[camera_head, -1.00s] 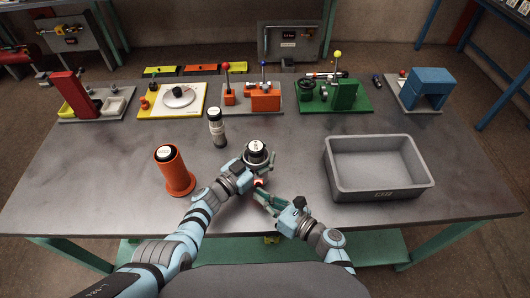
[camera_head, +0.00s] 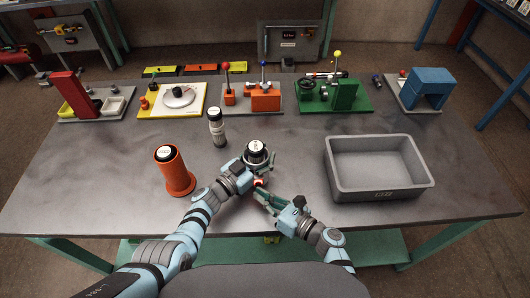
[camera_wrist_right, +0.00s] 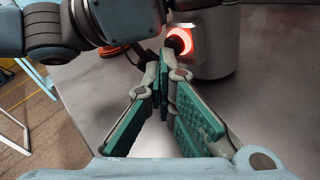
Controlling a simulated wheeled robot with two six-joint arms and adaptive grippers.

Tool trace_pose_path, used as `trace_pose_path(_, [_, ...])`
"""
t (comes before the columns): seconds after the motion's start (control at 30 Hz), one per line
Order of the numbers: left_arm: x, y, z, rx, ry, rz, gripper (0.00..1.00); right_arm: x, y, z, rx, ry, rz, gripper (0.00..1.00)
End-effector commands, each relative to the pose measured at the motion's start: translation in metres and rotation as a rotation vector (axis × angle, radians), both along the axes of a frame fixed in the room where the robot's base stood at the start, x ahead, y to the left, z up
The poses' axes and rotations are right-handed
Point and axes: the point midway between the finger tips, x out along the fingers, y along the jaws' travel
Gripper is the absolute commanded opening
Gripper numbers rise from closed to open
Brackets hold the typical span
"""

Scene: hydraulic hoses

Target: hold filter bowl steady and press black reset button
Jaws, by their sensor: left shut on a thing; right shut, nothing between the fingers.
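The filter bowl (camera_head: 258,147) is a grey cylinder with a black top and a white label, upright at the table's middle. Its lower wall (camera_wrist_right: 222,45) fills the upper right of the wrist view. My left gripper (camera_head: 247,163) is shut on it from the left; the grip is partly hidden. The black reset button (camera_wrist_right: 179,43) sits low on the bowl's near side, inside a glowing red ring; the glow also shows in the head view. My right gripper (camera_head: 262,190) is shut and empty, its fingertips (camera_wrist_right: 160,60) right by the button; I cannot tell whether they touch it.
An orange cylinder (camera_head: 173,172) with a black top stands left, with a slim grey bottle (camera_head: 217,127) behind. A grey bin (camera_head: 336,182) is at right. Several fixtures, including a green one (camera_head: 345,95), line the back. Bare table lies between bowl and bin.

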Motion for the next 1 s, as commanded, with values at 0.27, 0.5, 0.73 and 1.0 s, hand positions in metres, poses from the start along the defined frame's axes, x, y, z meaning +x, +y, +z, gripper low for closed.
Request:
trace_pose_path(0.27, [-0.001, -0.001, 0.000, -0.003, 0.000, -0.002, 0.00, 0.007, 0.000, 0.001, -0.001, -0.001, -0.002, 0.00])
trace_pose_path(0.5, [-0.001, -0.002, 0.000, -0.004, 0.001, -0.004, 0.00, 0.004, 0.000, 0.001, 0.001, -0.001, -0.003, 0.00])
trace_pose_path(0.73, [-0.001, -0.001, 0.000, -0.002, 0.001, -0.002, 0.00, -0.001, 0.000, 0.002, 0.001, -0.001, -0.001, 0.00])
trace_pose_path(1.0, [0.000, 0.000, 0.000, -0.001, 0.000, -0.001, 0.00, -0.018, -0.001, 0.001, 0.000, 0.001, -0.001, 0.00])
